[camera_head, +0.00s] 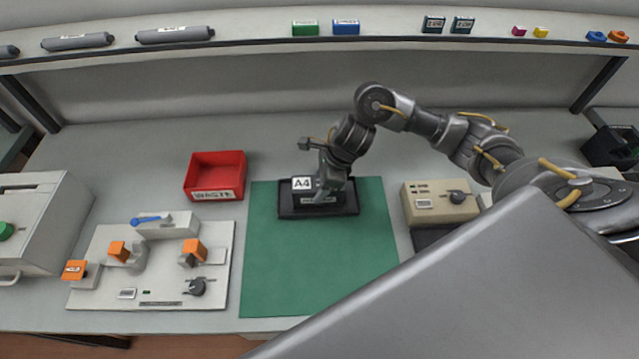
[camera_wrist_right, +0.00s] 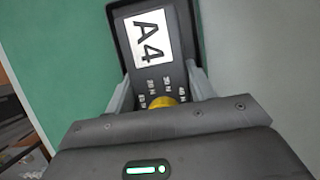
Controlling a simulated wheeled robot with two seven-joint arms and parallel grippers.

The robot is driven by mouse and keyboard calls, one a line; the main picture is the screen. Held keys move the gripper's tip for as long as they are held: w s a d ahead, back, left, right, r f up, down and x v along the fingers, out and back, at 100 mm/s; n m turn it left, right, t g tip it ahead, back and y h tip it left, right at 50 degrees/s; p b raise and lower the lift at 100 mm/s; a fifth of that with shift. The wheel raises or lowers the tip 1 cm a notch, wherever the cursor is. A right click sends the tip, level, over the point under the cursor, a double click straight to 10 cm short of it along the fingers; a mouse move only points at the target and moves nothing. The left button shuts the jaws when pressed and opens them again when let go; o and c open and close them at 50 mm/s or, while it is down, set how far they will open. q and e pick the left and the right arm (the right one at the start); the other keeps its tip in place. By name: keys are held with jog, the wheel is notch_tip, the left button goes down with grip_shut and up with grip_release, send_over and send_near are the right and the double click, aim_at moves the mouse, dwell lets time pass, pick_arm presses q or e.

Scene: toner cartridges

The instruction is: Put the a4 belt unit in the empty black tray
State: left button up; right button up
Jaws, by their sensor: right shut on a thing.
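The A4 belt unit (camera_head: 302,184) is a dark block with a white A4 label, at the black tray on the green mat. It also shows in the right wrist view (camera_wrist_right: 176,58), between the fingers. The black tray (camera_head: 288,212) lies flat at the back of the mat, and its rim shows around the unit; whether the unit touches its floor cannot be told. My right gripper (camera_head: 326,190) reaches down from behind over the tray and is shut on the belt unit; its fingers also show in the right wrist view (camera_wrist_right: 160,92). My left gripper is not in view.
The green mat (camera_head: 310,270) is clear in front of the tray. A red waste bin (camera_head: 215,165) stands left of it. A white fixture board (camera_head: 150,270) with orange parts is at left, and a beige box (camera_head: 438,200) stands at right. A shelf (camera_head: 250,50) runs along the back.

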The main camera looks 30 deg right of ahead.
jog(key=shift+f, duration=0.15)
jog(key=o, duration=1.3)
jog(key=shift+d+r, duration=0.1)
jog(key=shift+r, duration=0.35)
jog(key=v, duration=1.1)
jog(key=shift+s+d+r, duration=0.1)
jog(key=shift+r, duration=0.05)
